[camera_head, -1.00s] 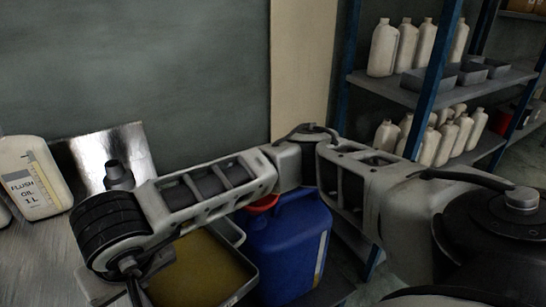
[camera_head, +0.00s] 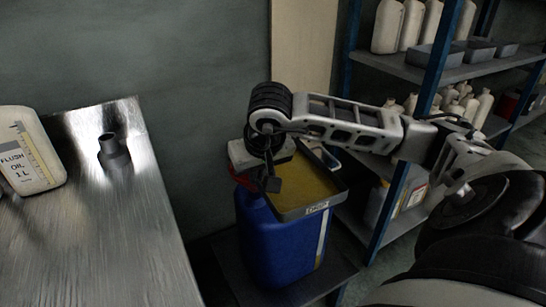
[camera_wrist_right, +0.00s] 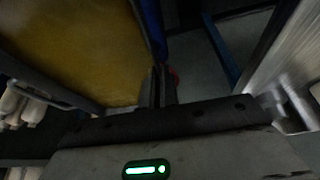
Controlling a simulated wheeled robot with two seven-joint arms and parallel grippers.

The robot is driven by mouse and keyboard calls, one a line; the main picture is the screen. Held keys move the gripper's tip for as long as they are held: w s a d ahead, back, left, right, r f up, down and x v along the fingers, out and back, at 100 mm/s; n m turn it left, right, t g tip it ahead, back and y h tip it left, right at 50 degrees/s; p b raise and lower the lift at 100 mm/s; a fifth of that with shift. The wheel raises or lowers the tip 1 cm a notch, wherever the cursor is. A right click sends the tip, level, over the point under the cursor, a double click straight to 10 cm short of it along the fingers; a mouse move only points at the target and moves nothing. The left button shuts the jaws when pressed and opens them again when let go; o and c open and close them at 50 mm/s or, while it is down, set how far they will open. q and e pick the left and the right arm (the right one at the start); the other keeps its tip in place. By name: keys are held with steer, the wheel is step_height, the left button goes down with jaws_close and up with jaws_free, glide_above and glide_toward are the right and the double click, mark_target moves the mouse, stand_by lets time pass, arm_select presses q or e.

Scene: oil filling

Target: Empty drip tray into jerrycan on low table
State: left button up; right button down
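The drip tray (camera_head: 312,212) is a shallow grey rectangular pan holding amber oil (camera_head: 305,183). My right gripper (camera_head: 270,183) is shut on its near left edge and holds it above the jerrycan. The right wrist view also shows the fingers (camera_wrist_right: 158,88) at the edge of the tray, with the oil (camera_wrist_right: 70,45) beside them. The blue jerrycan (camera_head: 278,248) stands upright on the low table (camera_head: 322,285). A bit of red shows at its upper left; its mouth is hidden by the tray and gripper. The tray looks near level. My left gripper is not in view.
A metal workbench (camera_head: 110,240) on the left carries a flush oil bottle (camera_head: 30,150) and a dark spouted piece (camera_head: 114,152). A blue-framed shelf (camera_head: 400,65) with white bottles stands on the right behind my arm. A wall closes the back.

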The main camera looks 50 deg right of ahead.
mark_target(296, 170)
steer(key=d, duration=0.1)
steer(key=d+r, duration=0.1)
steer(key=d, duration=0.2)
steer(key=shift+s+d+r+b, duration=0.15)
steer(key=shift+s+b, duration=0.1)
steer(key=shift+b, duration=0.05)
steer(key=shift+f+b, duration=0.7)
steer(key=shift+f, duration=0.2)
steer(key=shift+f+b, duration=0.75)
steer(key=shift+f, duration=0.3)
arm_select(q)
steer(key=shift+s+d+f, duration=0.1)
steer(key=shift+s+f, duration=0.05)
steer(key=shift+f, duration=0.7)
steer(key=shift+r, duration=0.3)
arm_select(e)
steer(key=shift+r, duration=0.1)
steer(key=shift+r+p, duration=0.2)
steer(key=shift+p, duration=0.55)
arm_select(q)
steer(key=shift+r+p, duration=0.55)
steer(key=shift+p, duration=0.15)
arm_select(e)
steer(key=shift+r+g, duration=0.15)
steer(key=shift+g, duration=0.25)
arm_select(q)
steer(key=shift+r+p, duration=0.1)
steer(key=shift+p, duration=0.2)
arm_select(e)
steer(key=shift+w, duration=0.1)
